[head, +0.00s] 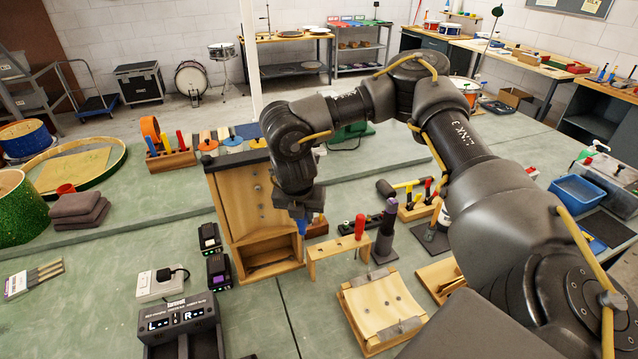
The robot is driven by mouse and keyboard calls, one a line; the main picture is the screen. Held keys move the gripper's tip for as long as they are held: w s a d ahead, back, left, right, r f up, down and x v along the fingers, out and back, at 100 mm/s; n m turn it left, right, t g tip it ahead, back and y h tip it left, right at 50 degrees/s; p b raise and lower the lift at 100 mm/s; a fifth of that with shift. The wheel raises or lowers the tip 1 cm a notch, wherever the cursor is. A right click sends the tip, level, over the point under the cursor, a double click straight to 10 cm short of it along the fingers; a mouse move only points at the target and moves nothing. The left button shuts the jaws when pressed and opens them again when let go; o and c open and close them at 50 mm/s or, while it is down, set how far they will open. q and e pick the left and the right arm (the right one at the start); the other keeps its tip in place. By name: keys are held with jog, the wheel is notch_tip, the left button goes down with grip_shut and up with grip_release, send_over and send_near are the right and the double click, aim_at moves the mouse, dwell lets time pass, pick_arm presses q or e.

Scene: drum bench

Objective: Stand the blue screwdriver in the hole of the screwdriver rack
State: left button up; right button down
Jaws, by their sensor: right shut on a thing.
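My right gripper (300,210) points down in the middle of the view and is shut on the blue screwdriver. Only a short blue part of the blue screwdriver (301,227) shows below the fingers; the rest is hidden by the gripper or blends with the wood behind. The screwdriver rack (328,252) is a small wooden bridge on the green bench, just right of and below the gripper. A red-handled screwdriver (359,228) stands upright at its right end. I cannot make out the empty hole clearly. My left gripper is not in view.
A tall open wooden box (248,215) stands directly left of and behind the held screwdriver. A dark stand with a purple-topped tool (386,235) is close right of the rack. A wooden board (380,308) lies in front. Black chargers (218,270) stand left of the box.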

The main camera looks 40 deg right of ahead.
jog(key=d+r+n+t+y+p, duration=0.1)
jog(key=d+r+n+y+p, duration=0.1)
jog(key=d+n, duration=0.3)
jog(key=r+n, duration=0.1)
jog(key=n, duration=0.2)
jog(key=shift+w+d+n, duration=0.25)
jog(key=shift+d+n, duration=0.05)
notch_tip(320, 180, down, 3)
jog(key=b, duration=0.3)
jog(key=shift+f, duration=0.2)
jog(key=shift+w, duration=0.15)
dwell(0.8)
jog(key=shift+f, duration=0.1)
jog(key=shift+f+b, duration=4.1)
jog(key=shift+f, duration=1.5)
